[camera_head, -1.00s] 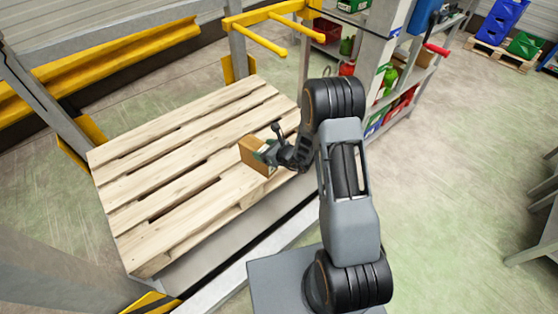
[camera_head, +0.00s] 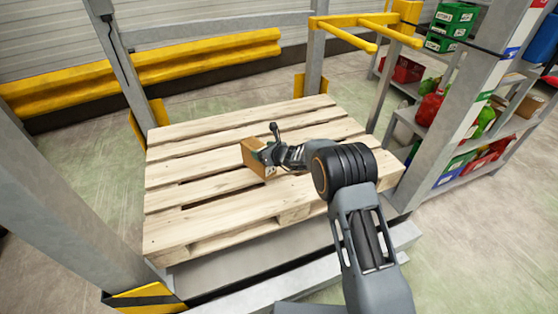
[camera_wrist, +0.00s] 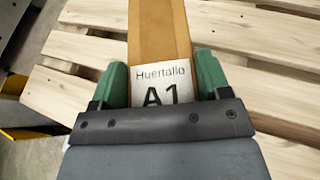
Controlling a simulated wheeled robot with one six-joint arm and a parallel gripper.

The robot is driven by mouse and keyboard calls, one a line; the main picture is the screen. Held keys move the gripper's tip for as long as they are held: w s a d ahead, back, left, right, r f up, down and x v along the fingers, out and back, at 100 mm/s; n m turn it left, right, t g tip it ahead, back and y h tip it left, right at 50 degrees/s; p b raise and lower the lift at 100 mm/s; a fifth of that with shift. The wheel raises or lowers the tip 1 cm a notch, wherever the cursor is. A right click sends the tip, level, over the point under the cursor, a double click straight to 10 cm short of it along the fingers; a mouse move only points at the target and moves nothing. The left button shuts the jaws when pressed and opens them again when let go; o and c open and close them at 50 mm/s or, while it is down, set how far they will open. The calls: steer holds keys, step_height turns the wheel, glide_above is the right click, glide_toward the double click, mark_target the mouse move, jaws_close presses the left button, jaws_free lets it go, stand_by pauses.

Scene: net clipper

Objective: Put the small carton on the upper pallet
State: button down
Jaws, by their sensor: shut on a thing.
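The small carton (camera_head: 256,158) is a brown box held at the end of my arm, over the wooden pallet (camera_head: 200,140). My gripper (camera_head: 266,157) is shut on the carton. In the wrist view the two green fingers of my gripper (camera_wrist: 160,88) press on both sides of the carton (camera_wrist: 158,35), whose white label reads "Huertallo A1". The pallet slats (camera_wrist: 85,45) show below and around it. The carton's underside is hidden, so I cannot tell whether it touches the slats.
Grey posts (camera_head: 122,65) and yellow rails (camera_head: 200,60) stand behind and left of the pallet. Yellow prongs (camera_head: 345,32) jut out at the back right. A shelf rack (camera_head: 450,115) with bins and goods stands at the right. Most of the pallet is bare.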

mark_target(257, 164)
steer(key=shift+w+a+f+b, duration=0.15)
steer(key=shift+a+b, duration=0.25)
steer(key=shift+a, duration=0.4)
steer(key=shift+w+a+b, duration=0.2)
steer(key=shift+a+b, duration=0.15)
steer(key=shift+a, duration=0.45)
steer(key=shift+f+b, duration=1.8)
steer(key=shift+f, duration=1.5)
steer(key=shift+f+b, duration=0.5)
steer(key=shift+b, duration=0.1)
steer(key=shift+c, duration=1.9)
jaws_free()
steer(key=o, duration=0.4)
steer(key=shift+f, duration=0.1)
